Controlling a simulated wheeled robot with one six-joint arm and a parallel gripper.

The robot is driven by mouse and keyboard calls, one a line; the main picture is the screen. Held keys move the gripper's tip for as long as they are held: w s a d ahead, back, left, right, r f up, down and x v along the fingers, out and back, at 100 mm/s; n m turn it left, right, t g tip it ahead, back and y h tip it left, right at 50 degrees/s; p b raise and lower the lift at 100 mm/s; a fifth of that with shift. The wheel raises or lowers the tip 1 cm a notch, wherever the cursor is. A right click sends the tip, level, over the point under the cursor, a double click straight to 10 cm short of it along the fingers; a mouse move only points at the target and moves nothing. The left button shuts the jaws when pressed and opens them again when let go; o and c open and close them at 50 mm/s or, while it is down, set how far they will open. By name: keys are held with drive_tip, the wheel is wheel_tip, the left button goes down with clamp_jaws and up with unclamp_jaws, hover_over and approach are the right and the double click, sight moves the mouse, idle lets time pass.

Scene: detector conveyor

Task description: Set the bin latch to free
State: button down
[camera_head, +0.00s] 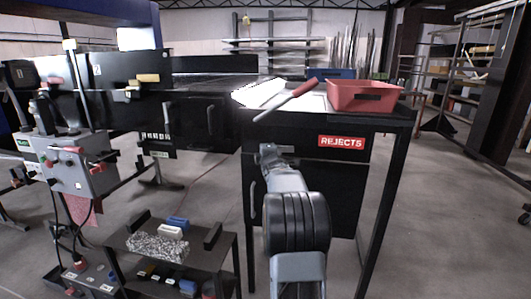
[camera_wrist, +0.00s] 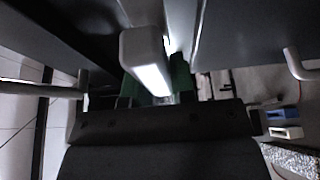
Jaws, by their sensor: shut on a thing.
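The black bin cabinet with the red REJECTS sign (camera_head: 341,142) stands ahead of me, and my arm reaches up to its front. In the wrist view, a pale grey lever (camera_wrist: 146,62), which looks like the bin latch, comes down from a dark panel above. My gripper (camera_wrist: 157,88) has green fingers on either side of it and is shut on it. The lever's pivot and any markings are hidden, so I cannot tell its setting. In the head view my own arm hides the fingers and the latch.
A red tray (camera_head: 365,96) and a red-handled rod (camera_head: 290,98) lie on the cabinet top. A grey control box (camera_head: 78,165) stands at the left. A low black cart (camera_head: 172,250) with blocks stands in front. Open floor lies to the right.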

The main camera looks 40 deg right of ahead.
drive_tip(key=c, duration=1)
unclamp_jaws()
drive_tip(key=shift+o, duration=0.2)
drive_tip(key=shift+s, duration=0.1)
drive_tip(key=v, duration=1.3)
drive_tip(key=shift+s+a+b, duration=0.15)
drive_tip(key=shift+s+b, duration=0.1)
drive_tip(key=shift+b, duration=0.15)
